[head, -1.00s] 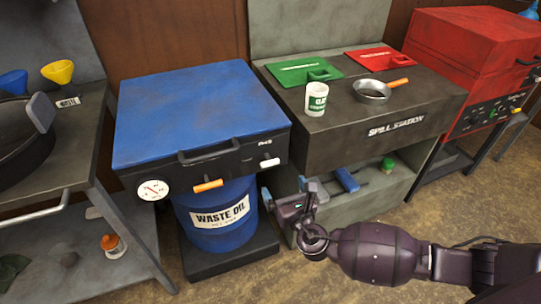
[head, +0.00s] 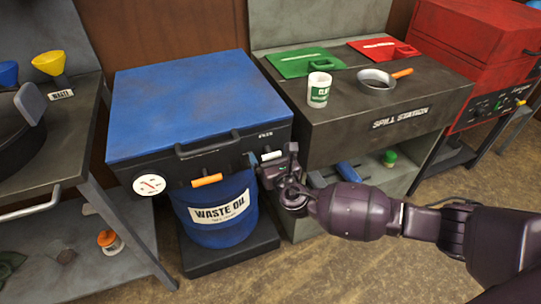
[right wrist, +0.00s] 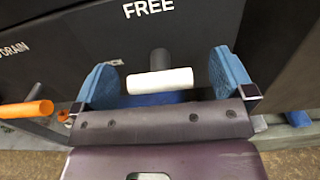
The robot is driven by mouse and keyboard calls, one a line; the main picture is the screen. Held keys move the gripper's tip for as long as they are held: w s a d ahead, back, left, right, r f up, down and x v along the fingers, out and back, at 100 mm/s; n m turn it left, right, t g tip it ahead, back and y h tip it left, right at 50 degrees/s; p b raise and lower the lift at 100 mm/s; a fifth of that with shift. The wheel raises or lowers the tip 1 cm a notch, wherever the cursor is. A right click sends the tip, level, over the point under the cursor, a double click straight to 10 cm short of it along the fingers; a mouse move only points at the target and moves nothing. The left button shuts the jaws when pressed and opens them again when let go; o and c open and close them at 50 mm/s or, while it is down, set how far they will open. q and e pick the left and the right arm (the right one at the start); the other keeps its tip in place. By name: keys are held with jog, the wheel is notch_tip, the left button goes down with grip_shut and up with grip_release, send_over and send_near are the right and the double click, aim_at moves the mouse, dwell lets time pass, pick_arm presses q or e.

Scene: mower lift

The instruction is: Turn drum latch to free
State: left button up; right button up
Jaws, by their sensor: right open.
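The waste oil station has a blue lid (head: 200,95) and a black front panel. A white bar handle (right wrist: 160,80) on a dark stem sticks out of that panel, below the printed word FREE. The bar lies nearly level in the right wrist view; it also shows in the head view (head: 271,155). My right gripper (right wrist: 164,64) is open, its blue fingers on either side of the white bar with gaps at both ends. An orange handle (head: 207,180) sits left of it, by the word DRAIN in the wrist view. My left gripper is not in view.
A blue waste oil drum (head: 222,208) stands below the panel on a dark base. The spill station (head: 400,122) to the right carries a white cup (head: 319,90) and a pan (head: 376,80). A dark workbench (head: 60,130) stands at the left.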

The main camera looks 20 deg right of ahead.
jog(key=c, duration=0.8)
